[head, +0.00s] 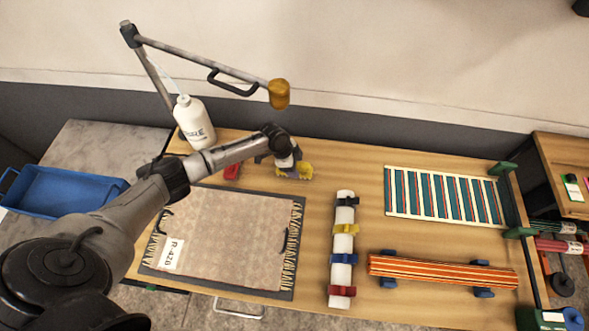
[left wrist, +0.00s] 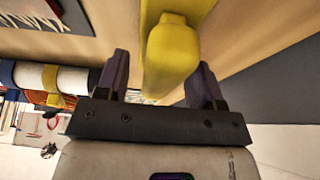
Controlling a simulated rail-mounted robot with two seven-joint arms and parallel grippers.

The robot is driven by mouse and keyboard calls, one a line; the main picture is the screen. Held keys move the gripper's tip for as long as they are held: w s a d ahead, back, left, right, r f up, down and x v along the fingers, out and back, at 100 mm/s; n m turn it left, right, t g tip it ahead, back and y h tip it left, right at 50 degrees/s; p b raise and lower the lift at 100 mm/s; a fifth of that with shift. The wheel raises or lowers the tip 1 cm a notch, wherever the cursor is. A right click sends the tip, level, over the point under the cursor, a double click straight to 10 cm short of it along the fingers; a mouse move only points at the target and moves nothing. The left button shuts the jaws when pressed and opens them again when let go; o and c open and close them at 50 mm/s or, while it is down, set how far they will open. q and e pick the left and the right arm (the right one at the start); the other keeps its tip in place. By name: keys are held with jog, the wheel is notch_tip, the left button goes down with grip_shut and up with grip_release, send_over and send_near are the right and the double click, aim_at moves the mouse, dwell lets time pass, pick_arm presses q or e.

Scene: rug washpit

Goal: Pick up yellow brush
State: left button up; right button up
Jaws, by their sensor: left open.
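The yellow brush (head: 297,172) lies on the wooden table behind the rug, partly hidden by my left gripper. My left gripper (head: 283,168) is over it with its fingers open. In the left wrist view the yellow brush (left wrist: 173,50) fills the upper middle. Its body runs down between the two open dark fingers of my left gripper (left wrist: 161,82), with a gap visible on each side. I cannot tell how far the fingers reach down around it. My right gripper is not in view.
A red object (head: 232,171) lies just left of the brush. The fringed rug (head: 235,235) lies in front. A white bottle (head: 195,124) and a lamp (head: 279,94) stand at the back. A white roll with coloured clamps (head: 342,245) is to the right. Table right of the brush is clear.

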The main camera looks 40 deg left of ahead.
pick_arm(q)
jog(key=shift+f, duration=0.25)
jog(key=shift+c, duration=0.3)
jog(key=c, duration=0.8)
jog(key=shift+r, duration=0.1)
jog(key=shift+r, duration=0.45)
jog(key=r, duration=0.2)
jog(key=d+r, duration=0.1)
jog(key=r, duration=0.1)
jog(key=shift+s+r, duration=0.1)
jog(key=shift+s, duration=0.05)
jog(key=s+d+r, duration=0.1)
jog(key=d+r, duration=0.1)
jog(key=d, duration=0.1)
jog(key=d+r, duration=0.2)
jog(key=d, duration=0.2)
jog(key=s+d+r, duration=0.1)
jog(key=d+r, duration=0.1)
jog(key=d, duration=0.1)
jog(key=shift+s+d+r, duration=0.15)
jog(key=shift+s, duration=0.2)
